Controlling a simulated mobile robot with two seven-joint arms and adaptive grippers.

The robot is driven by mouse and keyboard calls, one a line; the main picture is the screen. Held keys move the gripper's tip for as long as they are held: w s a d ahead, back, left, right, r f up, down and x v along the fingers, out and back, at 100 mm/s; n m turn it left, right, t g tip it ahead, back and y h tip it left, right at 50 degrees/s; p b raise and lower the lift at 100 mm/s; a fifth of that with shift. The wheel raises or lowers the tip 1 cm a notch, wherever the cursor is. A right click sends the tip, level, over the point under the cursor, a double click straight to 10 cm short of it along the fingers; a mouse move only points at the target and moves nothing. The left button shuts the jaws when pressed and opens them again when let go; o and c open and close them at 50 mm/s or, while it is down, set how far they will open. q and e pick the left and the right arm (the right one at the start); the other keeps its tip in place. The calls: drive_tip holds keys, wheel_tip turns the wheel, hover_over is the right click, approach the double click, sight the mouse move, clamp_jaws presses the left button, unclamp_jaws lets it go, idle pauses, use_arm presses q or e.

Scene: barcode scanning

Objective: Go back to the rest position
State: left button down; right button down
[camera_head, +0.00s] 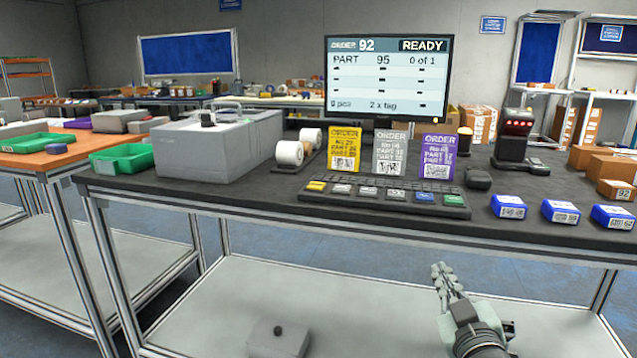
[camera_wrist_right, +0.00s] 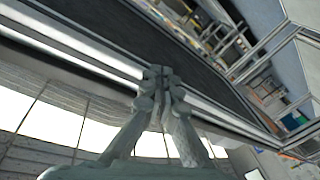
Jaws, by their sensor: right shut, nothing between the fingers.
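My right gripper (camera_head: 441,270) is in the lower right of the head view, in front of the workbench and below its top edge, pointing up. Its fingers are shut with nothing between them. In the right wrist view the shut fingertips (camera_wrist_right: 160,75) show against the bench edge, and no object is held. My left gripper is not in the head view.
The dark bench top (camera_head: 260,195) carries a monitor (camera_head: 388,80), a keyboard (camera_head: 385,198), a grey printer (camera_head: 215,145), order cards, a scanner (camera_head: 516,130) and blue boxes (camera_head: 508,207). Its front edge lies close to my right gripper. A lower shelf (camera_head: 330,310) is mostly bare.

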drive_tip(key=s+d+f+m+g+h, duration=0.15)
drive_tip(key=s+d+f+g, duration=0.35)
drive_tip(key=f, duration=0.6)
drive_tip(key=s+f+m+g+h, duration=0.15)
drive_tip(key=s+f+g, duration=0.25)
drive_tip(key=s+f, duration=0.6)
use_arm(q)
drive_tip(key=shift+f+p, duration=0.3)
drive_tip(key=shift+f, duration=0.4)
use_arm(e)
drive_tip(key=s+f+g+y, duration=0.2)
drive_tip(key=s+f+g, duration=0.4)
drive_tip(key=s+f, duration=0.8)
drive_tip(key=shift+s+a+f, duration=0.15)
drive_tip(key=shift+a+f, duration=0.15)
drive_tip(key=shift+a, duration=0.05)
